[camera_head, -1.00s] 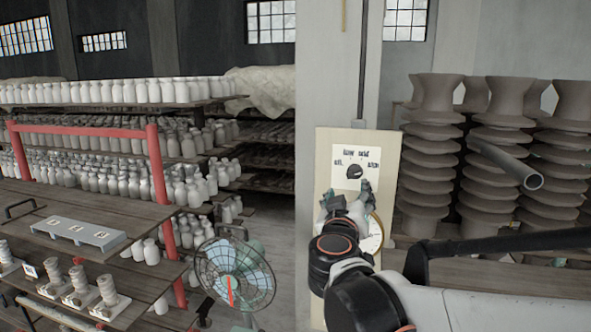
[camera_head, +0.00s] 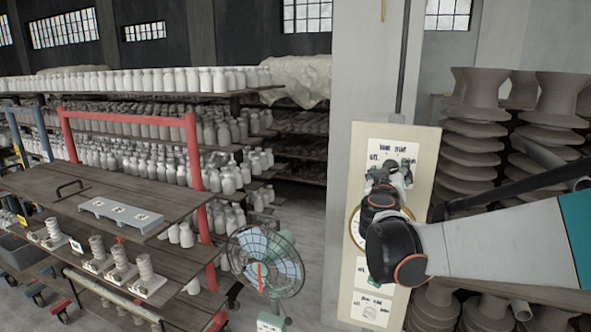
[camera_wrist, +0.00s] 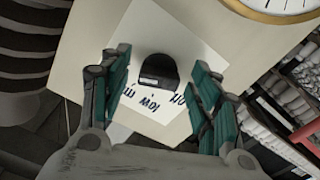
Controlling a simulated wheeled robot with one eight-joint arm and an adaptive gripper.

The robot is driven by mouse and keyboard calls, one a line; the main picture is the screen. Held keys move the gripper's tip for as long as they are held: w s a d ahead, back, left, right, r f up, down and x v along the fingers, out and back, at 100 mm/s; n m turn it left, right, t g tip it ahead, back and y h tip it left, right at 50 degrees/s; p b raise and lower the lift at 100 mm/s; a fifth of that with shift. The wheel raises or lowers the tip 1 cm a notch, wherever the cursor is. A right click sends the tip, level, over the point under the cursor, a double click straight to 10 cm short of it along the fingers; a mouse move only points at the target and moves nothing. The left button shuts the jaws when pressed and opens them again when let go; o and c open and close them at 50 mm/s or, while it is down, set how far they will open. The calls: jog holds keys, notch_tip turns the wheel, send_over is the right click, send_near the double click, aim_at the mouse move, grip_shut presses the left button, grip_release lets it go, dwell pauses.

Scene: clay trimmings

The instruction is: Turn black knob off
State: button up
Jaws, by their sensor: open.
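The black knob (camera_wrist: 157,70) is on a white label plate (camera_wrist: 178,35) with black lettering, on a pale upright panel (camera_head: 424,165). In the wrist view the label reads upside down, with "low" and what looks like "off" near the knob. My gripper (camera_wrist: 163,84) is open, with one green-padded finger on each side of the knob and visible gaps between. I cannot tell how far the fingertips are from the panel. In the head view my gripper (camera_head: 388,174) is in front of the label plate and covers the knob. The knob's pointer direction is unclear.
A gold-rimmed round dial (camera_wrist: 285,8) is on the panel near the knob. More labels (camera_head: 372,308) are lower down. A fan (camera_head: 265,262) and a wooden workbench (camera_head: 105,195) stand left. Stacked clay pieces (camera_head: 470,150) stand right, behind my arm.

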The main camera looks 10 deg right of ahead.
jog(key=shift+w+d, duration=0.1)
jog(key=shift+w, duration=0.05)
jog(key=shift+c, duration=0.3)
jog(key=c, duration=1)
